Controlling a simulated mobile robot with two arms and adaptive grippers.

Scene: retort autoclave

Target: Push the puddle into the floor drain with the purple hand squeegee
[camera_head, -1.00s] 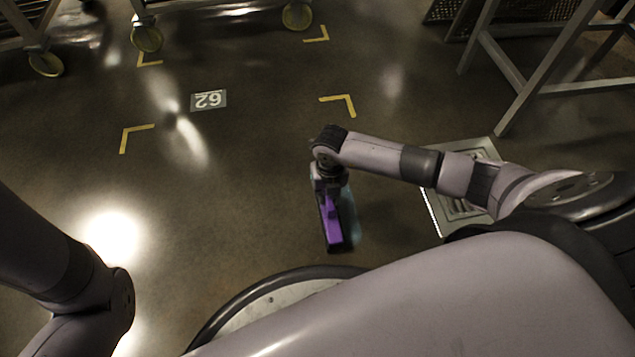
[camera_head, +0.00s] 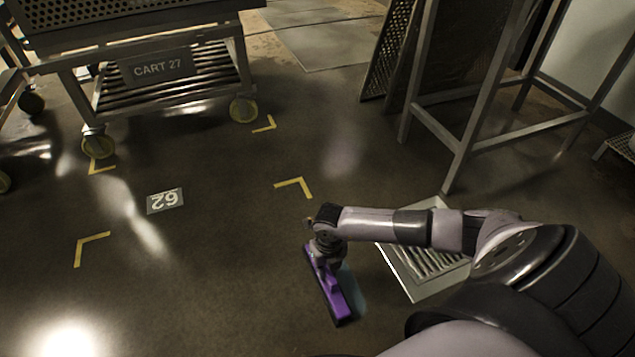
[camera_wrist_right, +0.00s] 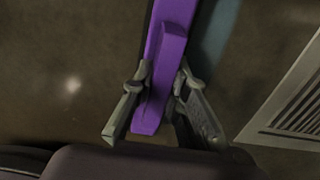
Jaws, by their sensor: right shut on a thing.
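The purple hand squeegee (camera_head: 332,289) is at floor level in the head view, its long head running toward the lower right. My right gripper (camera_head: 326,257) is shut on it; in the right wrist view the two fingers (camera_wrist_right: 155,98) clasp the purple handle (camera_wrist_right: 167,60). A faint bluish patch, the puddle (camera_head: 352,288), lies along the squeegee's right side and shows in the wrist view (camera_wrist_right: 213,38). The floor drain (camera_head: 425,262), a square metal grate, lies to the right of the puddle, partly covered by my right arm. My left gripper is out of view.
A metal stand (camera_head: 452,150) has legs on the floor behind the drain. Cart 27 (camera_head: 160,65) stands on casters at the back left. Yellow corner marks (camera_head: 295,186) and a floor sign (camera_head: 165,201) are flat. The floor left of the squeegee is clear.

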